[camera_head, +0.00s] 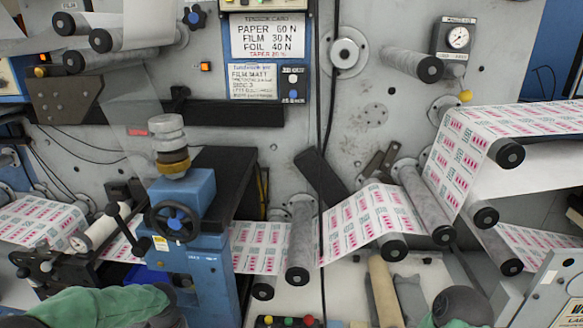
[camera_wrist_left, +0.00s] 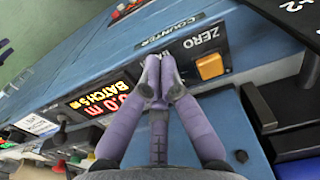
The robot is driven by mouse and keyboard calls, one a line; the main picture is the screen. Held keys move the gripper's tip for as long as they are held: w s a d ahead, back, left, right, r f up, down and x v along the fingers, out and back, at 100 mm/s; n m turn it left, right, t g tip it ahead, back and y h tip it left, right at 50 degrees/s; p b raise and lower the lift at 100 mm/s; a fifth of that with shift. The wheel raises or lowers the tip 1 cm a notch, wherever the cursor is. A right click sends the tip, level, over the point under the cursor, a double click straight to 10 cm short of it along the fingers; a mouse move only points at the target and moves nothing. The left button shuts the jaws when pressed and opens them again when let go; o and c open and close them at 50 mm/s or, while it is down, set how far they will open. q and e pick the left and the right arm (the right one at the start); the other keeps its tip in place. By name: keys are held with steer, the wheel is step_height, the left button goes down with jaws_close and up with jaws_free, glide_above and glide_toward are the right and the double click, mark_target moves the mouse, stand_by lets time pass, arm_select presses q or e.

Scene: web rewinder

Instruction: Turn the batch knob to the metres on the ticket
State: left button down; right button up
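In the left wrist view, the blue counter panel (camera_wrist_left: 225,93) carries the words COUNTER and ZERO, an orange button (camera_wrist_left: 209,66) and a lit display (camera_wrist_left: 97,97). The display shows red digits ending in "0 m" above an amber BATCH line, partly covered by a finger. My left gripper (camera_wrist_left: 159,78) has its purple fingers drawn together at the panel, left of the orange button. No batch knob shows; the fingertips hide the panel there, so I cannot tell whether they touch one. A white card (camera_wrist_left: 36,124) at the left has unreadable print. My right gripper is out of view.
In the head view, a blue stand with a black handwheel (camera_head: 175,222) is at left centre. Printed web (camera_head: 370,215) runs over several rollers. A wall sign (camera_head: 268,37) lists tensions. Black blocks (camera_wrist_left: 285,118) stand right of the fingers in the wrist view.

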arm_select(q)
steer(key=shift+w+a+r, duration=0.15)
steer(key=shift+w+a, duration=0.1)
steer(key=shift+w, duration=0.2)
steer(key=shift+s, duration=0.25)
stand_by(0.3)
steer(key=r+p, duration=0.4)
steer(key=r, duration=0.1)
steer(key=shift+s+r+p, duration=0.2)
steer(key=shift+r+p, duration=0.15)
